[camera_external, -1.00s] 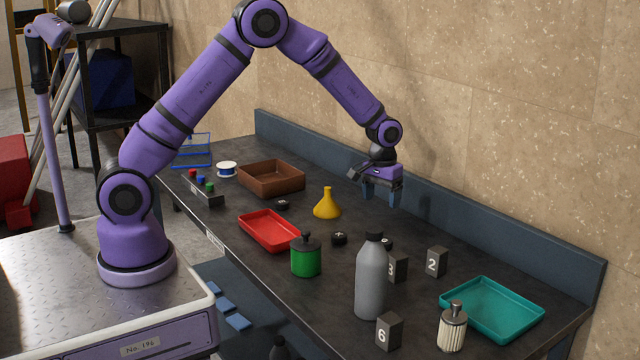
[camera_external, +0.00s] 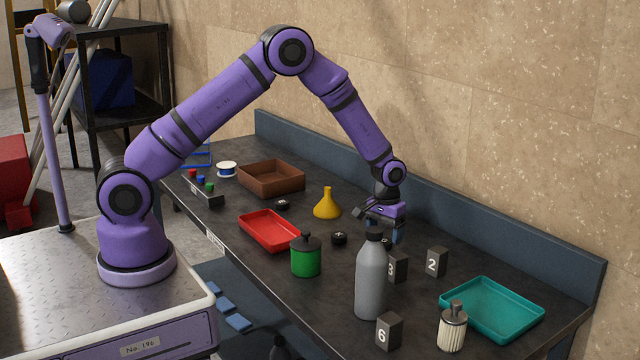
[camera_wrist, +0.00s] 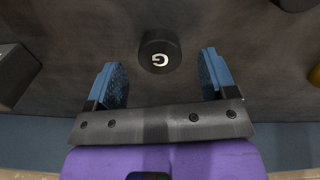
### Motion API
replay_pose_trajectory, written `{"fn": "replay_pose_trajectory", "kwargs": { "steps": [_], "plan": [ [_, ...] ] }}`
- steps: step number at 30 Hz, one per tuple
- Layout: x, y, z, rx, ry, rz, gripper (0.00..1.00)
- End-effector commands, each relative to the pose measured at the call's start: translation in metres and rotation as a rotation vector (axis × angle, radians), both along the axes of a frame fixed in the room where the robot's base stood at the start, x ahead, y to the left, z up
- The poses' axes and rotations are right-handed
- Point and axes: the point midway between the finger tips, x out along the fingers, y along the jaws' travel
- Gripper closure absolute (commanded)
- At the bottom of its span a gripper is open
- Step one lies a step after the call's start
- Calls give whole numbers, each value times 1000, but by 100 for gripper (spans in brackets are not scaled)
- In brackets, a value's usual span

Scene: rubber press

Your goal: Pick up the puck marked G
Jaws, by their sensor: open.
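The puck marked G (camera_wrist: 160,52) is a small black disc with a white letter, lying on the dark bench. In the wrist view it sits between and just beyond the fingertips of my open, empty gripper (camera_wrist: 161,72). In the external view my gripper (camera_external: 383,232) is low over the bench behind the grey bottle. Only a small part of a black puck (camera_external: 387,243) shows there, below my gripper and beside the bottle; its letter is hidden.
A grey bottle (camera_external: 371,280) and black blocks marked 3 (camera_external: 398,267) and 2 (camera_external: 437,262) stand close by. Another puck (camera_external: 339,238) and a yellow funnel (camera_external: 327,205) are to the left. A teal tray (camera_external: 535,318) is at right; the blue backsplash (camera_external: 500,243) runs behind.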

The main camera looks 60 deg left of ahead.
Motion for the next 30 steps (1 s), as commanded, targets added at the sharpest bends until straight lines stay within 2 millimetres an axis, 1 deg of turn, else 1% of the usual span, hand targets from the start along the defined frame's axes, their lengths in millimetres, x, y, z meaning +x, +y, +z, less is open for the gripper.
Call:
{"fn": "replay_pose_trajectory", "kwargs": {
  "steps": [1, 4, 7, 12, 14, 15, 17, 18, 19, 30],
  "plan": [
    [1, 0, -9, 1, 1, 0, 22],
    [0, 0, -21, 1, 1, 0, 22],
    [1, 0, -25, 0, -1, -1, 22],
    [1, 0, -24, -1, -1, 0, 22],
    [1, 0, -24, -1, -1, 0, 36],
    [1, 0, -24, -1, -1, 0, 45],
    [1, 0, -24, 0, -1, 0, 59],
    [1, 0, -24, -1, -1, 0, 68],
    [1, 0, -24, -1, -1, 0, 75],
    [1, 0, -22, -1, -1, 0, 76]
  ]
}}
